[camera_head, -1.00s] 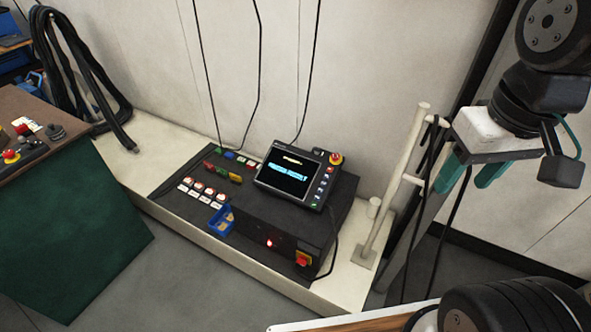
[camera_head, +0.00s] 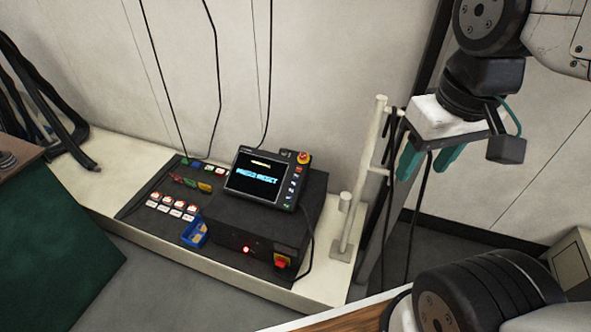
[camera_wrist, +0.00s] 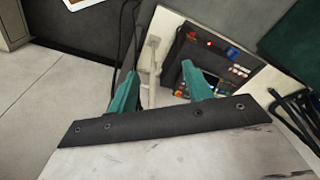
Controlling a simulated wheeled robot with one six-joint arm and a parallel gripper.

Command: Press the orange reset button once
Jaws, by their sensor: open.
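A dark control panel (camera_head: 130,207) lies on a pale ledge against the wall. On it, a tilted screen unit (camera_head: 250,183) reads "PRESS RESET". A row of red-orange and white buttons (camera_head: 173,205) sits at the panel's left; their labels are too small to read, so I cannot tell which is the reset button. My gripper (camera_head: 419,176) has teal fingers apart and empty. It hangs to the right of the panel, beyond the pale rail. In the wrist view my gripper (camera_wrist: 160,67) is apart from the panel, which is partly hidden behind one finger.
A pale post and rail (camera_head: 370,170) with dark cables stands between the panel and my gripper. A green-sided table (camera_head: 60,240) stands at left.

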